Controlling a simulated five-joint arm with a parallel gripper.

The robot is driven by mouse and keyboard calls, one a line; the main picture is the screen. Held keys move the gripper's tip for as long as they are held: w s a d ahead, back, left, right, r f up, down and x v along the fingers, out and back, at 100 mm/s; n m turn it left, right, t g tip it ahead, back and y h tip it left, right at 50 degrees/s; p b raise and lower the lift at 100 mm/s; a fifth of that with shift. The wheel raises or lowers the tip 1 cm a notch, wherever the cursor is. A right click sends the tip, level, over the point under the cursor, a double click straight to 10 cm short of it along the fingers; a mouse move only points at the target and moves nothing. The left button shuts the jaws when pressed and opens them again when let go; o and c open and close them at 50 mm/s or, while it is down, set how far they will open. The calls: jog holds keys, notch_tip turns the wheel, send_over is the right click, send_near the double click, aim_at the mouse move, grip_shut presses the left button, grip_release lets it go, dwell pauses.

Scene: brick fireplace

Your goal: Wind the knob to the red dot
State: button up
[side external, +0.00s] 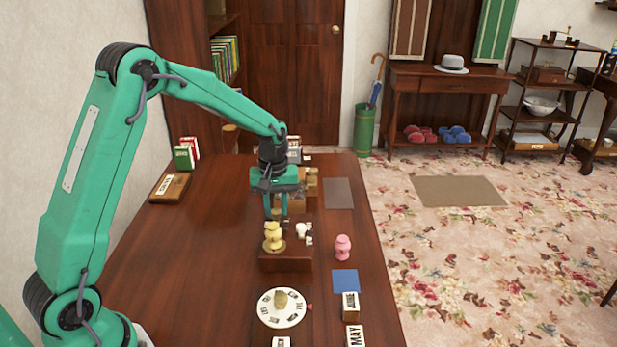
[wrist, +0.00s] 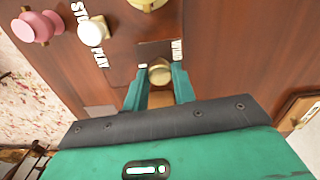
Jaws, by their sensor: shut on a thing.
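A brass knob (wrist: 160,72) stands between a small white mark and a white label that seems to read WIND. My gripper (wrist: 158,82) is shut on this knob, one finger on each side. In the side external view my gripper (side external: 277,213) points down at the far part of a dark wooden box (side external: 286,263), and the knob is mostly hidden there. A pale yellow figure (side external: 273,236) stands on the box's near part. I cannot make out a red dot by the held knob.
A pink figure (side external: 343,248) stands right of the box, near a blue mat (side external: 345,281). A white dial (side external: 270,313) with a small red mark at its edge lies in front, near labelled blocks (side external: 351,307).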

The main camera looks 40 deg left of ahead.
aim_at(276, 212)
jog(key=shift+r, duration=0.1)
jog(key=o, duration=1)
notch_tip(276, 212, up, 8)
jog(key=shift+f, duration=0.25)
jog(key=shift+r, duration=0.1)
jog(key=s+d+r+m+t, duration=0.2)
jog(key=s+r+m, duration=0.1)
jog(key=s+r, duration=0.25)
jog(key=s+d+r+m+t, duration=0.1)
jog(key=s+d+r+m, duration=0.15)
jog(key=s+r, duration=0.35)
jog(key=s+d+m+t, duration=0.1)
jog(key=s, duration=0.3)
jog(key=s+d+f+m, duration=0.1)
jog(key=s+m, duration=0.1)
jog(key=s, duration=0.3)
jog(key=s+m+t, duration=0.1)
jog(key=s, duration=0.3)
jog(key=shift+s+d+f+m+t, duration=0.15)
jog(key=shift+d+f+m+t, duration=0.15)
jog(key=shift+d+f, duration=0.1)
